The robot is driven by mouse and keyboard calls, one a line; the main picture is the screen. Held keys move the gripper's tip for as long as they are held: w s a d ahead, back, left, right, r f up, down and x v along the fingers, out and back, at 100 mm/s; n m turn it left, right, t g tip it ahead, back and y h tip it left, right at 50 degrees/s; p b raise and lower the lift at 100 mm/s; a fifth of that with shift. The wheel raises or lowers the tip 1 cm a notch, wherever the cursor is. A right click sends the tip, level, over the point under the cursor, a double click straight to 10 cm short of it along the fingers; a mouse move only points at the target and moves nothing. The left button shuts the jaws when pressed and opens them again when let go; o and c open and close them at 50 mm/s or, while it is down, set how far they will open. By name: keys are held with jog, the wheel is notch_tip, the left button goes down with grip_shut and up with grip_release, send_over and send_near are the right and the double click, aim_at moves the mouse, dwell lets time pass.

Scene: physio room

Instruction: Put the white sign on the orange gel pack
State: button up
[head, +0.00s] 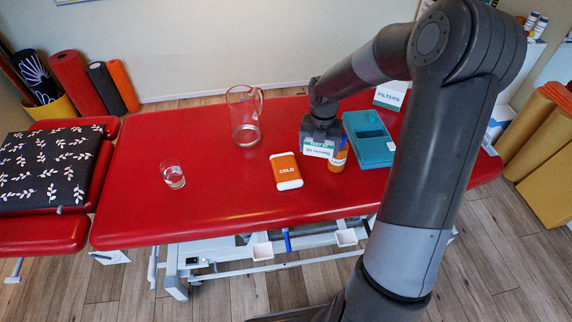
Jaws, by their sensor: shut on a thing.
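The orange gel pack (286,171), marked COLD and with white ends, lies flat on the red treatment table. The white sign (317,150) has a green band and small dark lettering. It is at my gripper (320,142), just right of and slightly behind the gel pack in the picture. My gripper is shut on the sign; its fingers are mostly hidden by its own body. I cannot tell how high the sign is above the table. Nothing lies on the gel pack.
An orange bottle (339,158) stands close right of the sign, beside a teal case (369,138). A glass jug (244,115) stands behind the gel pack, a drinking glass (174,177) to the left. A FILTERS box (391,95) stands behind.

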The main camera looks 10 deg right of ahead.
send_over(286, 168)
notch_tip(286, 168, down, 6)
jog(key=shift+f, duration=2.05)
jog(key=shift+f, duration=0.2)
jog(key=o, duration=0.9)
jog(key=shift+r, duration=0.15)
